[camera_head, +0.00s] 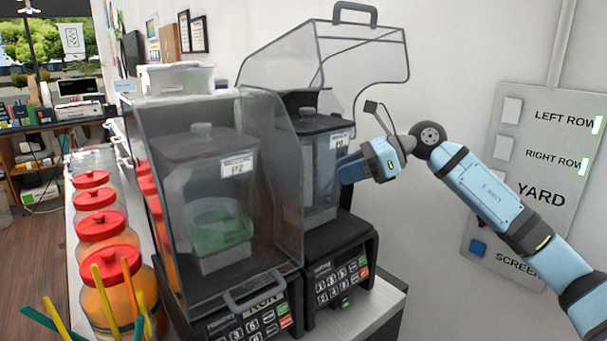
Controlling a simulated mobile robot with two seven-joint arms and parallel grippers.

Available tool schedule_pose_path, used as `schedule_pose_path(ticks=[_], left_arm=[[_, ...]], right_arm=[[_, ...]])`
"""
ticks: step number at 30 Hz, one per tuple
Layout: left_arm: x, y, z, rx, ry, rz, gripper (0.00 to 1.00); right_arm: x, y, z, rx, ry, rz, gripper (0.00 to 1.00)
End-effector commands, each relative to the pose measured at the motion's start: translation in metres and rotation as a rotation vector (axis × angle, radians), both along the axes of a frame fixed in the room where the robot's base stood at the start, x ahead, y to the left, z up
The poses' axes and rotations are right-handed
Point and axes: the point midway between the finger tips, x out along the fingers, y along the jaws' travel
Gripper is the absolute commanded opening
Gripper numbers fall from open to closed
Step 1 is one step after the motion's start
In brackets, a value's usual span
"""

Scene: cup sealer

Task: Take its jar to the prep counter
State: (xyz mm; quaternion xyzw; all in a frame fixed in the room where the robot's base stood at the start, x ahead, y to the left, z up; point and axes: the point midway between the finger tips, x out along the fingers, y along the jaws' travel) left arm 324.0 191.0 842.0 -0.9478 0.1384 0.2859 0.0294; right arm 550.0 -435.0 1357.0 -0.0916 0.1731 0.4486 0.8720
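Two blenders stand side by side on a counter. The right blender's jar (317,165) is clear with a dark lid and a small white label, and it sits upright on its base. Its clear cover (345,60) is swung up. The left blender's jar (208,190) has a similar label and holds something green, behind a closed clear cover (262,150). My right gripper (350,168) is at the right side of the right jar, by its label. Its fingertips are partly hidden against the jar, so I cannot tell whether they grip it. My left gripper is not in view.
Keypads sit on the fronts of the left base (250,325) and right base (342,284). Several orange jars with red lids (110,262) line the counter at left. A wall panel (530,190) with labelled switches is behind my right arm. A white bin (177,78) stands behind.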

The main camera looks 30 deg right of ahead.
Motion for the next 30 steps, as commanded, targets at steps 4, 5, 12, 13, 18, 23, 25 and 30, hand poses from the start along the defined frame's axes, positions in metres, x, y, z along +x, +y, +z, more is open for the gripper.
schedule_pose_path(ticks=[4, 5, 12, 13, 18, 23, 25, 30], left_arm=[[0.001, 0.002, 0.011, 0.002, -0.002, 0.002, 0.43], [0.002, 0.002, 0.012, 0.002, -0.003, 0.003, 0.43], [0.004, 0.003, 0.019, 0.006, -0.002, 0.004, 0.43], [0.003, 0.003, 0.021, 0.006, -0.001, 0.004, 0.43], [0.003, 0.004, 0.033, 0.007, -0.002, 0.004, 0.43], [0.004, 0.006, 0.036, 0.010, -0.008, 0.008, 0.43], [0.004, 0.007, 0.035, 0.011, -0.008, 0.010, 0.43], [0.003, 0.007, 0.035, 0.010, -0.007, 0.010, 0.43]], right_arm=[[0.013, 0.019, -0.007, 0.005, 0.000, 0.001, 0.31], [0.015, 0.022, -0.008, 0.005, -0.001, 0.000, 0.31], [0.024, 0.036, -0.015, 0.006, 0.002, 0.001, 0.31], [0.026, 0.040, -0.016, 0.006, 0.002, 0.001, 0.31], [0.039, 0.059, -0.028, 0.006, 0.002, 0.000, 0.31], [0.045, 0.068, -0.034, 0.003, 0.001, -0.001, 0.31], [0.045, 0.068, -0.035, 0.003, 0.001, -0.001, 0.31], [0.045, 0.068, -0.035, 0.003, 0.001, -0.001, 0.22]])
